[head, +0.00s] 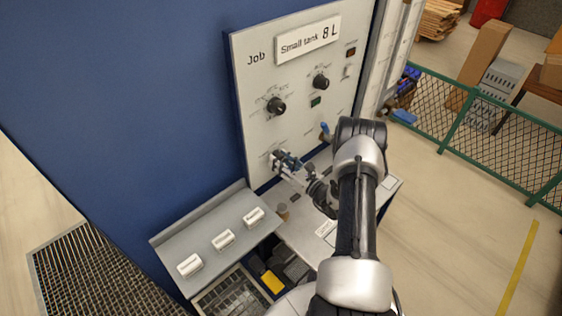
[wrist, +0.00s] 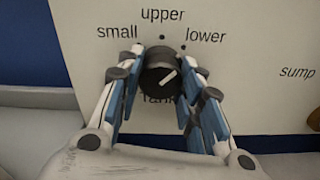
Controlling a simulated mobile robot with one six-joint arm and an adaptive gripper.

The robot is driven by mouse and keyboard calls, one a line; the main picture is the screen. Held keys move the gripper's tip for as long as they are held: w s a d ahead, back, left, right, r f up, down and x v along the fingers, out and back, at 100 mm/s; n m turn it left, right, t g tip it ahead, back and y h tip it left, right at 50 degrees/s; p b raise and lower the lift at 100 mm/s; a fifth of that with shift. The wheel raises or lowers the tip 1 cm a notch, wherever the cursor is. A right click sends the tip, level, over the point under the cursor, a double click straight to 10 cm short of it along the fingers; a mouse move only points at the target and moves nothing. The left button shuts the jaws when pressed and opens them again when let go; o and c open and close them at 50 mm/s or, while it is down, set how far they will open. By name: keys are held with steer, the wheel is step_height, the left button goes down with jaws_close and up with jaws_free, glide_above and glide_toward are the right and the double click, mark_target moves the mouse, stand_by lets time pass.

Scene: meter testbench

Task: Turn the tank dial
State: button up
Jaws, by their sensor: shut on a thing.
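The tank dial (wrist: 158,67) is a round black knob with a white pointer line on the pale panel. The labels "small", "upper" and "lower" stand around it, and "Tank" below it is partly covered. The pointer line slants up to the right, toward the "lower" side. My gripper (wrist: 163,58) is shut on the dial, one finger on each side. In the head view my gripper (head: 284,160) is at the panel's lower left, and its fingers mostly hide the dial there. A sign on the panel (head: 260,100) reads "Small tank 8 L" next to "Job".
Two other black knobs (head: 276,105) (head: 321,82) sit higher on the panel. A blue-handled valve (head: 325,130) is right of my gripper. A grey shelf (head: 205,262) with three white labelled blocks (head: 223,239) is at lower left. A green fence (head: 460,118) stands at right.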

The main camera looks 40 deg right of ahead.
steer(key=shift+n+b, duration=0.3)
steer(key=shift+b, duration=0.05)
steer(key=n+b, duration=0.3)
steer(key=shift+f, duration=0.15)
steer(key=n+b, duration=0.5)
steer(key=shift+b, duration=0.4)
steer(key=n+b, duration=0.5)
steer(key=b, duration=0.2)
steer(key=shift+d+n, duration=0.1)
steer(key=shift+n, duration=0.3)
steer(key=n+b, duration=0.3)
steer(key=b, duration=0.2)
steer(key=shift+r+n, duration=0.25)
steer(key=shift+n, duration=0.15)
steer(key=o, duration=1.1)
steer(key=shift+c, duration=0.2)
